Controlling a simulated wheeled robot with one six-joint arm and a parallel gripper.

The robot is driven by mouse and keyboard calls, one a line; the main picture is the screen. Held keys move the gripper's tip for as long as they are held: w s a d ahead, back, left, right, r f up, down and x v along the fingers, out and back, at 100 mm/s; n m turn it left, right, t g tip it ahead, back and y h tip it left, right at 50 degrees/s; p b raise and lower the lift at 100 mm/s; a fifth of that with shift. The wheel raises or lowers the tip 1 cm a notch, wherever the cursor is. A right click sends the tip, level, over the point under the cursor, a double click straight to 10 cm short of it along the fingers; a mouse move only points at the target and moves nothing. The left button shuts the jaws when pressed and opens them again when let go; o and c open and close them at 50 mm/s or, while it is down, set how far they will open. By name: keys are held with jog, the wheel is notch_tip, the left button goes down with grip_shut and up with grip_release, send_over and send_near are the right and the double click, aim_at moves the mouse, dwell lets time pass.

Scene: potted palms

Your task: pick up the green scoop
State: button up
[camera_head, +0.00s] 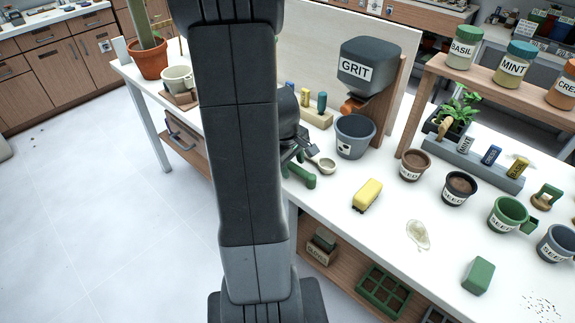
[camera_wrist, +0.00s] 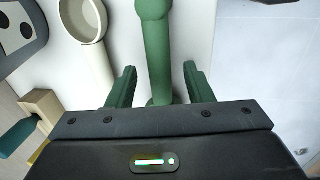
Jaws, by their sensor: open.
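The green scoop (camera_head: 302,176) lies on the white bench near its front edge, beside my dark arm. In the wrist view the green scoop (camera_wrist: 157,45) runs upward from between my fingers, its top end cut off by the frame. My gripper (camera_wrist: 160,70) is open, with one finger on each side of the green shaft and a visible gap on both sides. In the head view my gripper (camera_head: 297,153) is partly hidden by the arm, just above and behind the scoop.
A cream scoop (camera_wrist: 92,50) lies close on the left in the wrist view. A grey bucket (camera_head: 355,136) stands under the GRIT hopper (camera_head: 369,66). A wooden block with coloured markers (camera_head: 314,117) is behind.

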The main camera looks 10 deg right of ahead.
aim_at(292, 165)
jog(key=c, duration=1)
jog(key=shift+r, duration=0.1)
notch_tip(292, 165, up, 10)
jog(key=shift+f+p, duration=0.1)
jog(key=shift+p, duration=0.5)
